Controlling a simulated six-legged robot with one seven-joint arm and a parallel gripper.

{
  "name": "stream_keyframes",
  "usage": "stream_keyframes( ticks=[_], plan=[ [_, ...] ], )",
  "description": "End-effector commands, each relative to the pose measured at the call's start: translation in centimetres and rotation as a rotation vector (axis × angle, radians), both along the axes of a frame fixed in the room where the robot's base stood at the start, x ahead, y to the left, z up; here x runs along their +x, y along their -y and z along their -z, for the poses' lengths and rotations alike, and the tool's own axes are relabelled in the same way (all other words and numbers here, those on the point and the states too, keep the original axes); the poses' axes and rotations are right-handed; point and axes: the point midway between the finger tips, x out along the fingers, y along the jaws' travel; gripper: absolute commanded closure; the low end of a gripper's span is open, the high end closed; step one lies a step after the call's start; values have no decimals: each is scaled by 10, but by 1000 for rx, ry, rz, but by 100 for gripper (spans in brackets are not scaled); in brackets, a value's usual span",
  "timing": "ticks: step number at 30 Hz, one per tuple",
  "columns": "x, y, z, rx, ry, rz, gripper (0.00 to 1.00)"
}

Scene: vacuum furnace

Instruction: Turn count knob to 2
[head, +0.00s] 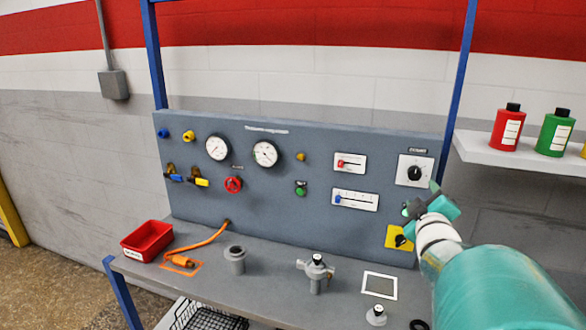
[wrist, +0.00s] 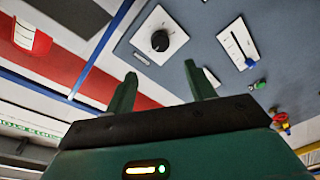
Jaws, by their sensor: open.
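The count knob (head: 414,173) is a round black knob on a white square plate at the upper right of the grey panel. A small label, too small to read, sits above the plate. The knob also shows in the wrist view (wrist: 160,41), upside down, beyond and between my fingertips. My gripper (head: 422,198) is teal, open and empty, just below and right of the knob plate in the head view. In the wrist view its two fingers (wrist: 160,71) stand apart and do not touch the knob. The pointer direction is hard to tell.
A white slider plate (head: 350,163) and a second slider plate (head: 354,200) lie left of the knob. A yellow plate with a black knob (head: 399,238) is below. A blue post (head: 459,90) and a shelf with red (head: 508,128) and green (head: 555,133) bottles stand right.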

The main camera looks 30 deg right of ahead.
Motion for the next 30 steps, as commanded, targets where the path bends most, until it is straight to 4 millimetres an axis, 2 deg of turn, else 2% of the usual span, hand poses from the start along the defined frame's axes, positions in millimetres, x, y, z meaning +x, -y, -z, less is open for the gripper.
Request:
stream_keyframes(
  ticks=[16,21,29,30],
  plan=[
    [71,62,1,3,-1,1,45],
    [80,70,0,3,-1,1,45],
    [81,71,1,4,0,1,45],
    [81,71,0,4,0,1,49]
  ],
)
